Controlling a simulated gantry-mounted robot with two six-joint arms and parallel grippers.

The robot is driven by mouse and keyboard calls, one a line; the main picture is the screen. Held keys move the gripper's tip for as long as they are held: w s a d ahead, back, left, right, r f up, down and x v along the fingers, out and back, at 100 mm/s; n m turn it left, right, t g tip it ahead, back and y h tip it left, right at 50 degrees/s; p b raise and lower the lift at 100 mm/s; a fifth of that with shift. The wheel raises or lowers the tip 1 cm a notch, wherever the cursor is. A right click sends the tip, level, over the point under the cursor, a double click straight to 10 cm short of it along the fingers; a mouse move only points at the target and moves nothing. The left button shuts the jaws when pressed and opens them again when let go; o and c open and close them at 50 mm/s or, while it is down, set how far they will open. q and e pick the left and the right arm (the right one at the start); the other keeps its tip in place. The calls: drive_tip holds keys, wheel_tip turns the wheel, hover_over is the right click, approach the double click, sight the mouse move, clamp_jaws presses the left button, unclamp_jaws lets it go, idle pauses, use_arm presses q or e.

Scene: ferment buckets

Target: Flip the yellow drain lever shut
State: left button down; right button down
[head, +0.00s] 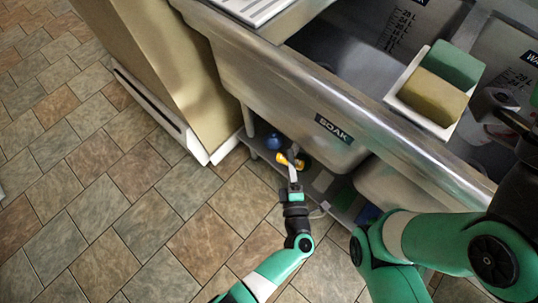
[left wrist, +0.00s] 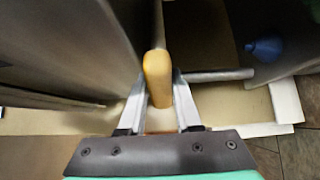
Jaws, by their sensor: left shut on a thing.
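The yellow drain lever (head: 282,158) sits low under the front of the steel sink marked SOAK (head: 300,105). In the left wrist view, the lever's rounded yellow grip (left wrist: 158,75) stands between the two metal fingers. My left gripper (head: 293,165) is shut on the lever, with a finger on each side of it. The fingers hide part of the lever in the head view, and its joint with the drain is hard to make out. My right arm is at the right edge, and its gripper cannot be made out clearly there.
A blue round object (head: 273,142) lies on the shelf under the sink, also in the left wrist view (left wrist: 264,48). A tan cabinet (head: 175,70) stands close on the left. A white holder with green and yellow sponges (head: 432,90) sits on the sink rim. Tiled floor (head: 130,200) is clear.

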use_arm(q)
drive_tip(key=shift+d, duration=0.1)
idle(0.3)
drive_tip(key=c, duration=1)
unclamp_jaws()
drive_tip(key=o, duration=0.4)
drive_tip(key=shift+d, duration=0.25)
drive_tip(key=shift+a, duration=0.15)
